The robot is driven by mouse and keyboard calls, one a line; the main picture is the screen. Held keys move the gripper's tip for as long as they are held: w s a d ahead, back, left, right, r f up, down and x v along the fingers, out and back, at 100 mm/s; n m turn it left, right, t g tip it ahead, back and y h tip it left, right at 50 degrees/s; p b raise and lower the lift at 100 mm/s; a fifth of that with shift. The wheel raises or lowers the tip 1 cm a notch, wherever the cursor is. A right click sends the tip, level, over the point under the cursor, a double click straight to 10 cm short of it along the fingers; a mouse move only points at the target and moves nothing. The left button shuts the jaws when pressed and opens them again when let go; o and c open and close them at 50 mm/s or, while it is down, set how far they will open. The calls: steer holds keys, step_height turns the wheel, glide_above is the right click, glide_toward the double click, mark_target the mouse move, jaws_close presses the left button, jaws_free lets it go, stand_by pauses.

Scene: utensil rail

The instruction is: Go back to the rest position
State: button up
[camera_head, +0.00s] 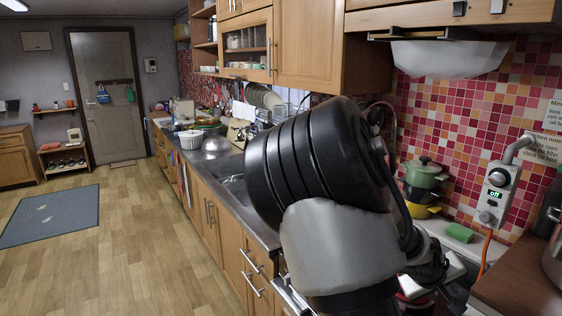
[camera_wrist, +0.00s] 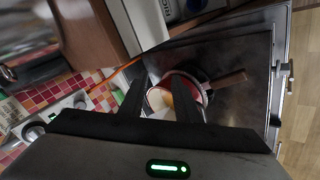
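In the wrist view my gripper (camera_wrist: 161,78) has its two dark fingers apart, with nothing seen held between them. Beyond the fingertips is a round pot or pan (camera_wrist: 203,91) with a brown handle, red and pale inside, on a dark hob-like surface (camera_wrist: 240,65). The fingers cover part of it, and I cannot tell how far below them it is. In the head view my arm is raised over the counter and fills the middle. My fingers cannot be made out there. Utensils (camera_head: 218,92) on the back wall are small and partly hidden.
Green (camera_head: 424,172) and yellow (camera_head: 422,210) pots stand by the tiled wall, with a green sponge (camera_head: 460,232) nearby. A grey wall box (camera_head: 494,192) has an orange cable. A brown surface (camera_head: 515,280) is at right. The wooden floor (camera_head: 130,240) at left is mostly clear.

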steer(key=s+a+r+m+y+p, duration=0.1)
steer(key=s+a+r+y, duration=0.2)
steer(key=a, duration=0.6)
steer(key=a+r+y, duration=0.2)
steer(key=a+y, duration=0.2)
steer(key=a, duration=0.6)
steer(key=s+a+r+t, duration=0.1)
steer(key=s+a+r, duration=0.4)
steer(key=s+r, duration=0.1)
steer(key=s+a+r+n+p, duration=0.1)
steer(key=s+a+r, duration=0.3)
steer(key=s+r, duration=0.3)
steer(key=shift+s+a+r+t, duration=0.3)
steer(key=shift+a+r+t, duration=0.05)
steer(key=shift+a+t, duration=0.05)
